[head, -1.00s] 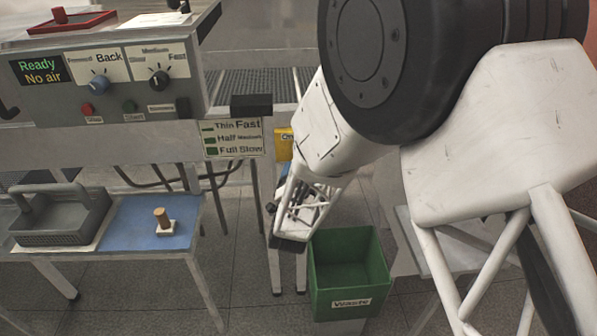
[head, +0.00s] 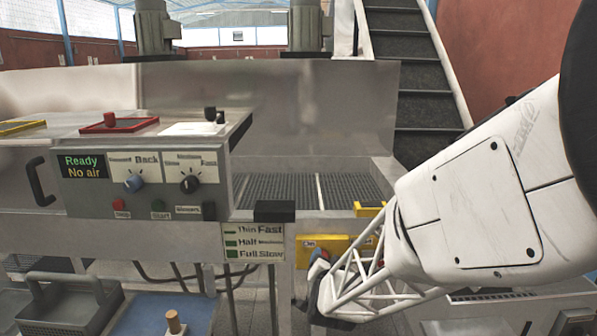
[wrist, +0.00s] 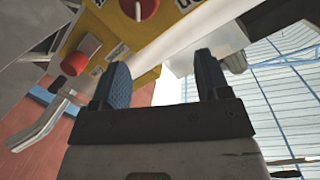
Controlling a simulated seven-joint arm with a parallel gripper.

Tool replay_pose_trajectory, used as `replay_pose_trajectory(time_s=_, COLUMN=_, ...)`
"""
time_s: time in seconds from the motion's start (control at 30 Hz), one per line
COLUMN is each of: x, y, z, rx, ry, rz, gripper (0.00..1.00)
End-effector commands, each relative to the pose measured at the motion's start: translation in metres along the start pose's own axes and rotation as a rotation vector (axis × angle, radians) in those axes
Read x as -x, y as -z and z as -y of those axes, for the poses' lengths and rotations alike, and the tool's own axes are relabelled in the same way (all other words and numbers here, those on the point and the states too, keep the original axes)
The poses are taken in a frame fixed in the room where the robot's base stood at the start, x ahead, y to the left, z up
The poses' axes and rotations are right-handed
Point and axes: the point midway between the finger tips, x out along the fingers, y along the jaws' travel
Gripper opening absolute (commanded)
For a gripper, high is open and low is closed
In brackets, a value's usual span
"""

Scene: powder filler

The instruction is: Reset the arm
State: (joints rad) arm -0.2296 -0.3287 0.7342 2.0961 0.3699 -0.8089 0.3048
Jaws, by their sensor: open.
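My gripper (wrist: 165,82) is open in the wrist view. Its two blue-padded fingers stand apart, with nothing between them. Beyond the fingers is a yellow panel (wrist: 107,32) with a red round knob (wrist: 140,8) and a red button (wrist: 75,63). In the head view my white arm comes in from the right and slopes down to the left. The dark end of its lattice wrist is in front of the machine's lower part, close to the yellow panel (head: 308,242). The fingers are hard to make out there, and I cannot tell the gap to the panel.
The grey control box (head: 140,190) at left reads Ready, No air. Below stand a grey basket (head: 75,305) and a blue mat (head: 150,312) with a wooden-handled piece (head: 174,322). Stairs (head: 412,85) rise behind at right.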

Motion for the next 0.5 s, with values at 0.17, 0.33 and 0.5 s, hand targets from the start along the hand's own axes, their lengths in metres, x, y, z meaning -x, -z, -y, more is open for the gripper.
replay_pose_trajectory(time_s=0.17, x=0.024, y=0.023, z=0.001, rx=0.051, ry=-0.024, rz=0.148, gripper=0.69)
replay_pose_trajectory(time_s=0.33, x=0.054, y=0.039, z=-0.003, rx=0.109, ry=-0.047, rz=0.293, gripper=0.69)
replay_pose_trajectory(time_s=0.5, x=0.091, y=0.052, z=-0.01, rx=0.171, ry=-0.076, rz=0.438, gripper=0.69)
